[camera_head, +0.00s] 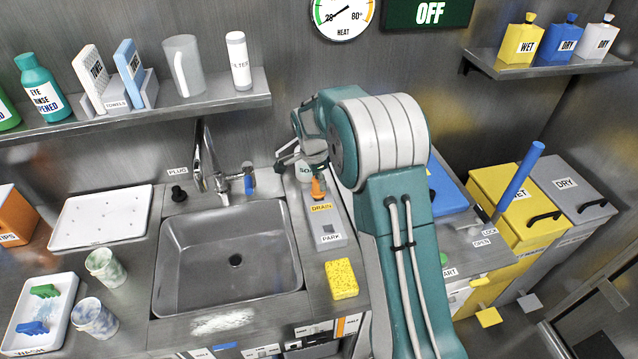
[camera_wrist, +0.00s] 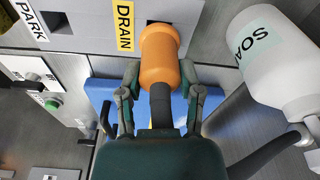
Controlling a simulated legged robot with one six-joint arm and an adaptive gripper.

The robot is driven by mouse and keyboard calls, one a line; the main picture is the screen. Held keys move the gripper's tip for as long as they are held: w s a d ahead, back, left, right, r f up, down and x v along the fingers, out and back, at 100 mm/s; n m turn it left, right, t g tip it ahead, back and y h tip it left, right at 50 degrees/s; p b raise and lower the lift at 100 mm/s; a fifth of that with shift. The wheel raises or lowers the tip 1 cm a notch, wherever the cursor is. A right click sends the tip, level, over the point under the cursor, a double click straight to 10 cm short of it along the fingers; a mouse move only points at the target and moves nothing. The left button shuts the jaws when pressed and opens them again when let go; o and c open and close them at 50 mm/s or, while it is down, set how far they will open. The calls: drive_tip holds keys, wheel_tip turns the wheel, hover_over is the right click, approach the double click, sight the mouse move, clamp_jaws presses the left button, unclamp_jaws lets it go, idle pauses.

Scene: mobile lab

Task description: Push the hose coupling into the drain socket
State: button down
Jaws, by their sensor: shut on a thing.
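The orange hose coupling (camera_wrist: 160,62) is between the fingers of my gripper (camera_wrist: 160,88) in the wrist view, with a dark hose (camera_wrist: 160,105) behind it. The gripper is shut on it. The coupling's front end overlaps the panel edge beside the yellow DRAIN label (camera_wrist: 124,25). A dark square opening (camera_wrist: 158,22) shows partly just beyond that end; how far the coupling is from it I cannot tell. In the head view the coupling (camera_head: 318,187) is above the DRAIN label (camera_head: 321,207), with my gripper (camera_head: 312,170) just behind it.
A white soap bottle (camera_wrist: 275,60) stands close to the right of my gripper in the wrist view. The PARK socket (camera_head: 330,238) is nearer the front on the same panel. The sink (camera_head: 230,262) is to the left, with a yellow sponge (camera_head: 341,279) in front of the panel.

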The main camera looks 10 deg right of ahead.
drive_tip(key=shift+f, duration=0.65)
drive_tip(key=shift+f, duration=0.15)
drive_tip(key=shift+c, duration=1.3)
unclamp_jaws()
